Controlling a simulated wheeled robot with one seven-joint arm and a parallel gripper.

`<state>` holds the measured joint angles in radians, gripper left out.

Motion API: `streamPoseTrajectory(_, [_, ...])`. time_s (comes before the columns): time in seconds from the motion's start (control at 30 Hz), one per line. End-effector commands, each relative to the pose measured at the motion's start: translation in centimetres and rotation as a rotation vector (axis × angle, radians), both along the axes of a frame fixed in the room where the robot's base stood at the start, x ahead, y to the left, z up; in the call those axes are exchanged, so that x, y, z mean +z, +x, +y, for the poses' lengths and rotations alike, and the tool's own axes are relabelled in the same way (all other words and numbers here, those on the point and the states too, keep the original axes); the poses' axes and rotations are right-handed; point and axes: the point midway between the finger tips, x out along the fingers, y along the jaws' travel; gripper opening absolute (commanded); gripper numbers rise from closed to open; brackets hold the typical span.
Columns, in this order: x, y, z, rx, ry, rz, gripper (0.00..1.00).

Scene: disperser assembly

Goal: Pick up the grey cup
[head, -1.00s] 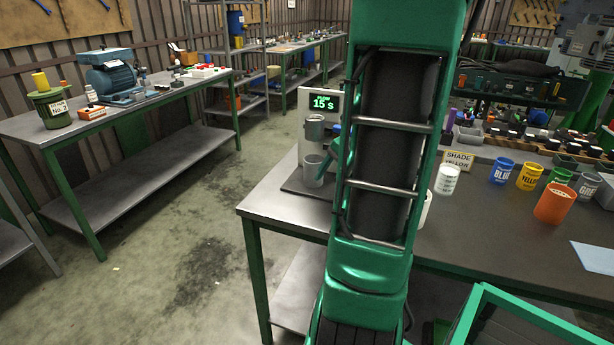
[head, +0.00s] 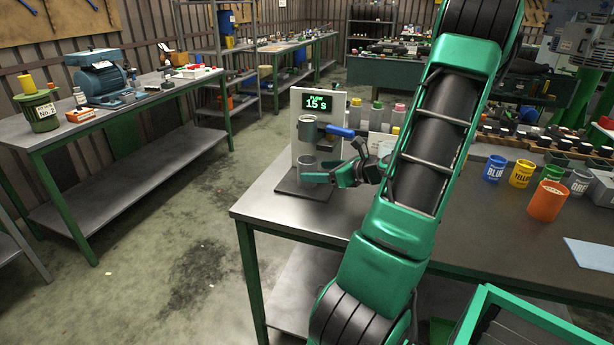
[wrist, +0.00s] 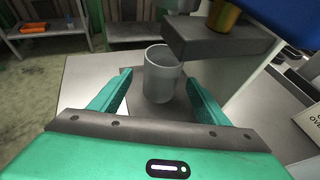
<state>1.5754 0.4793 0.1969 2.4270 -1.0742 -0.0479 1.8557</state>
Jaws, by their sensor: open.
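A plain grey cup (head: 306,170) stands upright on the base of the disperser (head: 306,125), below its mixing head. In the wrist view the grey cup (wrist: 160,76) is upright, ahead of and between my two green fingertips. My gripper (head: 328,176) is open and low at the right of the cup in the head view. In the wrist view my gripper (wrist: 158,80) shows a gap on each side of the cup, with nothing held. Another cup, lettered GREY (head: 579,182), stands far to the right among the colour cups.
The disperser's head (wrist: 215,40) overhangs just behind and right of the grey cup. A blue lever (head: 340,131) juts out above my gripper. Bottles (head: 376,116) stand behind. Blue (head: 495,168), yellow (head: 521,174) and orange (head: 547,201) cups stand right. The table front left (head: 275,205) is clear.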

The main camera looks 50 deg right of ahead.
Motion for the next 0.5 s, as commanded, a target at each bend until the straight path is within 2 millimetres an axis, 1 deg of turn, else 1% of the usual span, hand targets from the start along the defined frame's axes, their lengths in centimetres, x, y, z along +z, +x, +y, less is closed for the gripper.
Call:
streamPoseTrajectory(0.03, [-0.3,0.8,0.2,0.004,0.003,-0.002,0.7])
streamPoseTrajectory(0.2, [-1.3,3.2,0.2,0.008,0.0,0.0,0.7])
streamPoseTrajectory(0.3, [-1.6,4.0,0.2,0.006,-0.002,0.0,0.7])
streamPoseTrajectory(0.5, [-2.0,4.8,0.2,0.007,-0.003,0.001,0.7])
